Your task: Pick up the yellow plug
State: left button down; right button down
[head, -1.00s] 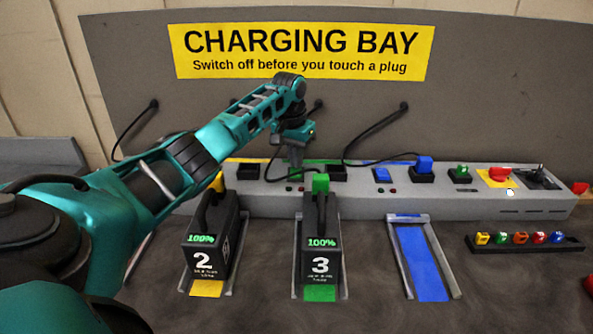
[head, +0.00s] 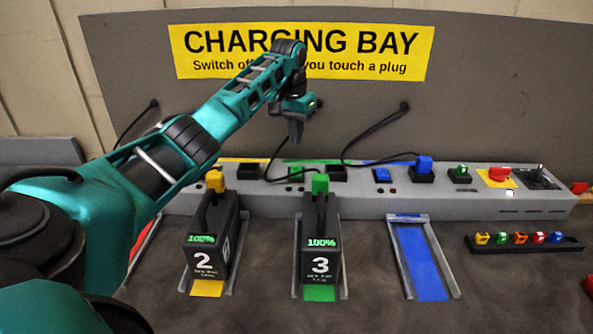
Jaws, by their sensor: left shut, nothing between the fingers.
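The yellow plug (head: 215,182) sits at the top of the black battery marked 2 (head: 212,232), which stands in a slot with a yellow strip and reads 100%. My left gripper (head: 296,138) hangs pointing down above the grey charging bench (head: 370,203), up and to the right of the yellow plug and apart from it. It is shut and holds nothing. My right gripper is out of view.
A green plug (head: 320,183) tops the battery marked 3 (head: 321,240). A blue plug (head: 424,163) with a black cable sits on the bench. The blue-strip slot (head: 423,262) is empty. A rack of small coloured pieces (head: 525,244) lies at right.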

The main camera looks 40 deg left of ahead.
aim_at(216, 180)
jog(key=k+l, duration=0.55)
jog(key=l, duration=0.2)
jog(key=k+l, duration=0.6)
jog(key=l, duration=0.1)
